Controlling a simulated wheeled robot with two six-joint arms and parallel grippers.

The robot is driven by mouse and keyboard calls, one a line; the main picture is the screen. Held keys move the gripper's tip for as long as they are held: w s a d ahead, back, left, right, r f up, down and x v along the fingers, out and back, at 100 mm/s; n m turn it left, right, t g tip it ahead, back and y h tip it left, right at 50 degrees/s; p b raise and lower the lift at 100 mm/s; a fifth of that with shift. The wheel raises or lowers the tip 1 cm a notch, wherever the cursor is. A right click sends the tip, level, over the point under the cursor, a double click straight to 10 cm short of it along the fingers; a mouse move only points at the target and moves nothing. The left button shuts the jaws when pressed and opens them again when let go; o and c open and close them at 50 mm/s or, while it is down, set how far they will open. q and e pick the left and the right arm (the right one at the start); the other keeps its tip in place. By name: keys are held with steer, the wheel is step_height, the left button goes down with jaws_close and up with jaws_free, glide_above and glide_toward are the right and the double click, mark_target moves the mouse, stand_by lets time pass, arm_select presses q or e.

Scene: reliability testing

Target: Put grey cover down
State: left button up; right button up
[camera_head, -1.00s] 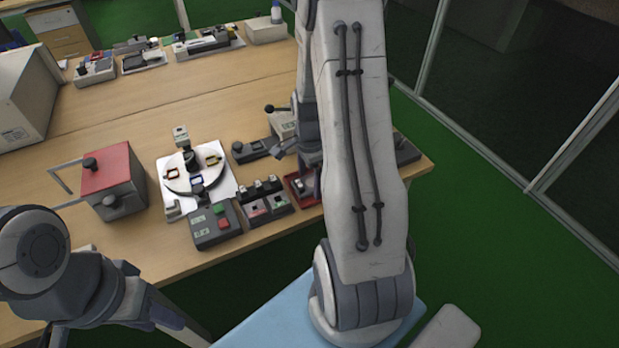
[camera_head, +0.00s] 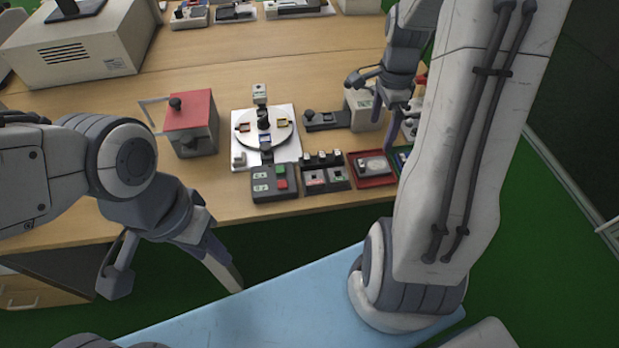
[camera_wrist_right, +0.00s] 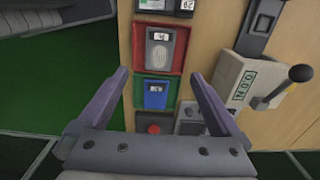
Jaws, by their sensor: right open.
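A grey rounded piece with a small white label, which looks like the grey cover (camera_head: 373,166), lies in a red tray (camera_head: 357,182) near the table's front edge. In the right wrist view, the grey cover (camera_wrist_right: 165,58) lies flat in the red tray (camera_wrist_right: 140,44), beyond my fingertips. My right gripper (camera_wrist_right: 158,75) is open, with nothing between its fingers.
A green tray with a blue piece (camera_wrist_right: 155,95) adjoins the red tray. A grey lever box (camera_wrist_right: 245,84) stands to its right.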

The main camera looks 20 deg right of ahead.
steer(key=s+a+r+n, duration=0.1)
steer(key=a+r+n, duration=0.1)
steer(key=a+n, duration=0.65)
steer(key=s+a+r+n, duration=0.2)
steer(key=a+n, duration=0.3)
steer(key=a, duration=0.7)
steer(key=s+a+n+y, duration=0.1)
steer(key=s+a+n, duration=0.9)
steer(key=s+n, duration=0.3)
steer(key=shift+s+a+r+n, duration=0.2)
steer(key=shift+r+n, duration=0.25)
steer(key=shift+n, duration=0.3)
